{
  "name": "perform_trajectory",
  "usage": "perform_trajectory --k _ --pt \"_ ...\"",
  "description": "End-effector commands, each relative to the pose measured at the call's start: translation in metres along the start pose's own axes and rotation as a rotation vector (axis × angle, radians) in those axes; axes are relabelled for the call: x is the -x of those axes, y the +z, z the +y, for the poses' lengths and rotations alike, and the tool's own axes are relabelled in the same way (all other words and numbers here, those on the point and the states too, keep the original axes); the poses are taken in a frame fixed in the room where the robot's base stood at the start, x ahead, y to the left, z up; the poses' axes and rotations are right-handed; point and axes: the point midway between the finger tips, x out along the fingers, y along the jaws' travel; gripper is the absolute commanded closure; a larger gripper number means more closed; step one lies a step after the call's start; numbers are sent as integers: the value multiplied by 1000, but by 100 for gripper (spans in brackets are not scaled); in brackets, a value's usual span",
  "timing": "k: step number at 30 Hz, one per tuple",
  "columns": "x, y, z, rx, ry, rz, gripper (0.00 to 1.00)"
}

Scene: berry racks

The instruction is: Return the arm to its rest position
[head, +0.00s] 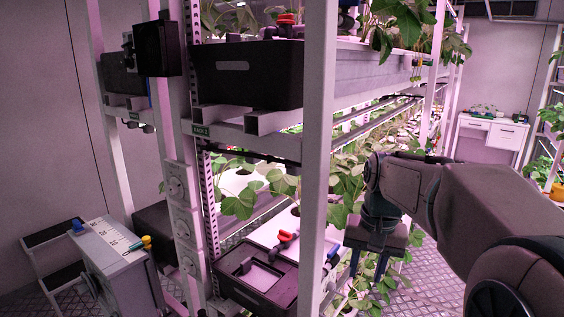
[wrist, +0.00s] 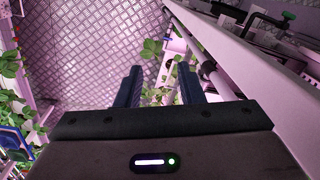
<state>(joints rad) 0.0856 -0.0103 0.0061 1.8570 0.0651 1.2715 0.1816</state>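My arm reaches in from the right side of the head view. My gripper (head: 376,262) hangs at its end, pointing down in front of the plants and beside the rack's front post (head: 318,150). In the wrist view the two dark blue fingers of my gripper (wrist: 160,88) stand apart with a clear gap between them. The gap holds nothing; leaves and a pale post show beyond it.
The plant rack is close on the left, with a black crate (head: 247,74) above and a black tray (head: 256,272) below. A grey step stool (head: 52,252) and a grey cabinet (head: 118,268) stand left. A white desk (head: 490,134) is far back.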

Motion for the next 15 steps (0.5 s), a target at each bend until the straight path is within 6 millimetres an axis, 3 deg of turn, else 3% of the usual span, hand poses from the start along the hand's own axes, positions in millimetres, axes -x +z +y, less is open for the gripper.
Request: perform_trajectory --k 1,9,15 --pt "0 18 2 27 1 30 65" --pt "-21 98 15 172 11 173 65" --pt "-45 140 25 258 18 254 65"
